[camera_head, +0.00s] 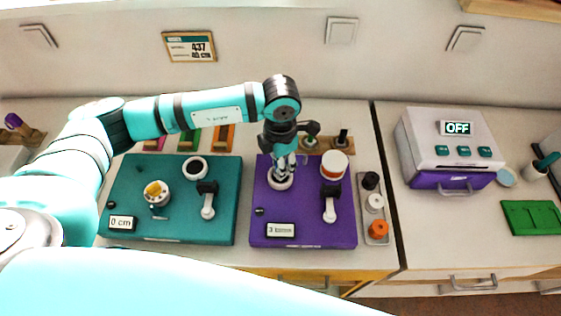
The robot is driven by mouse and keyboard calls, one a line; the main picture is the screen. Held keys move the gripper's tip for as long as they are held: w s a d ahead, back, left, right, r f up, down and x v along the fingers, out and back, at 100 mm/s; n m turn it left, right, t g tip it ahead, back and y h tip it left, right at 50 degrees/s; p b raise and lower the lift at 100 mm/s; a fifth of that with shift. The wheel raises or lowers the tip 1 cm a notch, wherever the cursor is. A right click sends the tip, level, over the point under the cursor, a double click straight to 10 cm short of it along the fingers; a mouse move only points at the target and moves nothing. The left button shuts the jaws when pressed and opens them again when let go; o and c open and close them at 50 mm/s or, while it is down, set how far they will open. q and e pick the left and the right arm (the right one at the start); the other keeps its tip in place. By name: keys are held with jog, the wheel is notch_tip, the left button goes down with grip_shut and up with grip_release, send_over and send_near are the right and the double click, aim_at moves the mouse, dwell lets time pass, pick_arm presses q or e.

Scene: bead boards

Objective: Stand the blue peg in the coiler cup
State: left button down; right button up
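My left gripper (283,166) points down over a white round cup (281,183) at the back left of the purple board (316,218). Its fingers are small and close to the cup; I cannot tell whether they touch it or hold anything. I cannot make out a blue peg; it may be hidden by the gripper. A white cup with yellow inside (156,191) stands on the teal board (176,222), whose display reads 0 cm. I cannot tell which cup is the coiler's. My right gripper is out of view.
A white-and-orange spool (334,165) and a white-handled crank (330,206) stand on the purple board. A grey tray (365,224) with small parts lies to its right. A wooden rack (324,143) is behind. A white machine reading OFF (452,140) stands farther right.

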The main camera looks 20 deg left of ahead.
pick_arm(q)
jog(key=shift+f+b, duration=0.3)
jog(key=shift+b, duration=0.2)
jog(key=c, duration=1)
grip_release()
jog(key=shift+r, duration=0.1)
jog(key=shift+r+p, duration=1.75)
jog(key=shift+r, duration=1.75)
